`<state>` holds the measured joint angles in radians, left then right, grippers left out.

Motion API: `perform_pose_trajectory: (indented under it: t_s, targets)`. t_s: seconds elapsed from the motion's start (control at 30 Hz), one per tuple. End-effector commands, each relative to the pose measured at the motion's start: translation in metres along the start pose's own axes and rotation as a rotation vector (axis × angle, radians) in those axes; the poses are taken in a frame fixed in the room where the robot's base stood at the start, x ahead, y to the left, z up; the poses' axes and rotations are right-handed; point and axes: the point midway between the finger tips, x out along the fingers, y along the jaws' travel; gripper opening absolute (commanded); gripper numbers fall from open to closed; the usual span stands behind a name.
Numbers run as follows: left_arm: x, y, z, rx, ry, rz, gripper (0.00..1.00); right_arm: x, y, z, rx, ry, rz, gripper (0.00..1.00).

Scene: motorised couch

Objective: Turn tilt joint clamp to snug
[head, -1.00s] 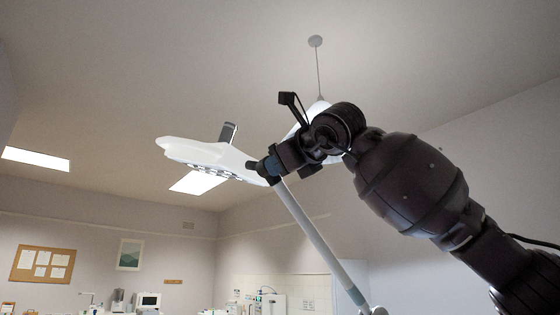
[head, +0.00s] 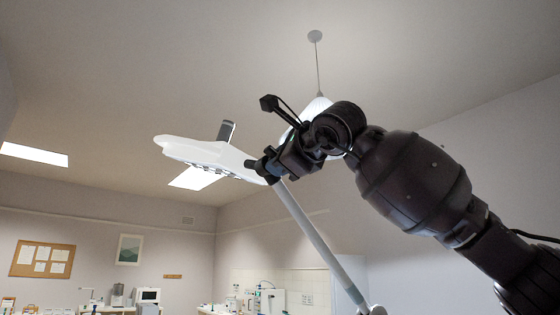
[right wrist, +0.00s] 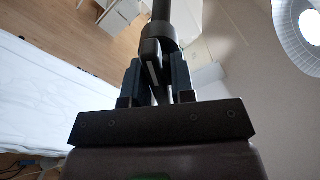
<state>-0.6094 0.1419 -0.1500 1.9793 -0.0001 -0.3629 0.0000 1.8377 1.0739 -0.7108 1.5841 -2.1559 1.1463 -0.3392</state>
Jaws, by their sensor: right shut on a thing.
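The white lamp head (head: 205,153) hangs at the upper end of a slanting grey lamp arm (head: 312,232) in the head view. The dark tilt joint is where they meet, largely covered by my right gripper (head: 265,168). In the right wrist view a dark clamp lever (right wrist: 151,52) lies between the fingers of my right gripper (right wrist: 157,85), below a dark round joint body (right wrist: 160,36). The gripper is shut on this lever. No marking of the clamp's tightness is visible. My left gripper is in neither view.
A pendant lamp (head: 318,108) hangs from the ceiling behind my right wrist. A white couch surface (right wrist: 50,105) lies below, at left in the wrist view. Benches with equipment stand far off along the walls. The air left of the lamp head is clear.

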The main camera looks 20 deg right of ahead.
Motion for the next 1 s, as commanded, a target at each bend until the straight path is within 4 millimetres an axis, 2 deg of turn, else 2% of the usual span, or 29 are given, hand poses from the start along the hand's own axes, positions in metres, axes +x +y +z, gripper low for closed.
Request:
perform_pose_trajectory:
  t_s: [0.23,0.27,0.4,0.43,0.77,0.87,1.0]
  targets:
    - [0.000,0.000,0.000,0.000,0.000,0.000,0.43,0.000,0.001,0.000,0.000,0.000,0.001,0.00]
    - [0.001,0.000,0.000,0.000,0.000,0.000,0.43,0.000,0.001,0.000,0.000,0.000,0.001,0.25]
    - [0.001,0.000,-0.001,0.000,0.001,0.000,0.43,0.000,0.001,0.000,0.000,0.000,0.001,0.46]
    - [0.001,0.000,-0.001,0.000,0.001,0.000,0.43,0.000,0.001,0.000,0.000,0.000,0.001,0.49]
    - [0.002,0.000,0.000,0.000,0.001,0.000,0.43,-0.003,0.000,0.000,0.001,-0.001,-0.001,0.49]
    - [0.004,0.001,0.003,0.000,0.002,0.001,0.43,-0.013,0.000,0.000,0.001,-0.002,-0.002,0.49]
    - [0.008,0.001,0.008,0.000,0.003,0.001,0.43,-0.035,0.001,-0.001,0.000,-0.001,-0.002,0.49]
